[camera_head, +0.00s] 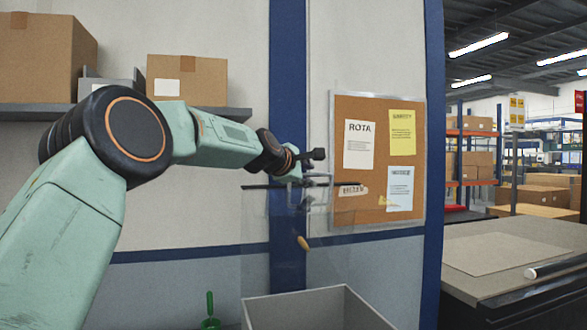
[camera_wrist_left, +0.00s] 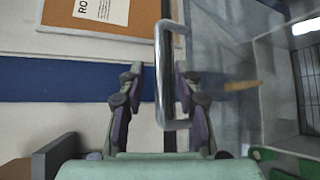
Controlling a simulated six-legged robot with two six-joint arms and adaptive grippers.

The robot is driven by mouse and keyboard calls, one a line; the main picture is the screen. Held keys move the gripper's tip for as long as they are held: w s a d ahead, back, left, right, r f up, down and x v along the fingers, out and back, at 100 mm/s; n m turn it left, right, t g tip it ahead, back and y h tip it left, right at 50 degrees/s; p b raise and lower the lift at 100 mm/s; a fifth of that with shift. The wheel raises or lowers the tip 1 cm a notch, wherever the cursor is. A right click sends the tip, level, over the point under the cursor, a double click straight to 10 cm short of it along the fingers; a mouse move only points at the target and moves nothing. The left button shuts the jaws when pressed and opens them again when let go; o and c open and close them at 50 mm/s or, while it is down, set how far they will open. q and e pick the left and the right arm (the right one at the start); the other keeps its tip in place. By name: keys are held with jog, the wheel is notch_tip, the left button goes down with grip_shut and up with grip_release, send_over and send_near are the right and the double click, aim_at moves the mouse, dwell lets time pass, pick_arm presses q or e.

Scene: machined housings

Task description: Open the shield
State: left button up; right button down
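The shield (camera_head: 345,222) is a clear panel, faint in the head view, hanging in front of the blue post above a grey bin. Its clear sheet also fills the right side of the left wrist view (camera_wrist_left: 222,50). A metal bar handle (camera_wrist_left: 160,75) stands out from it. My left gripper (camera_head: 314,172) is at the handle. In the left wrist view its two dark fingers (camera_wrist_left: 158,82) are apart, one on each side of the handle bar, with a gap visible on the left. Whether either finger touches the bar is unclear. My right gripper is not in view.
An open grey bin (camera_head: 318,300) is below the shield. An orange-yellow piece (camera_head: 303,243) shows through or by the panel. A corkboard (camera_head: 375,205) hangs on the wall behind. A shelf (camera_head: 40,112) with boxes is at left; a table (camera_head: 520,252) is at right.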

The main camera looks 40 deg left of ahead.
pick_arm(q)
jog(key=shift+v, duration=5)
jog(key=shift+s, duration=0.1)
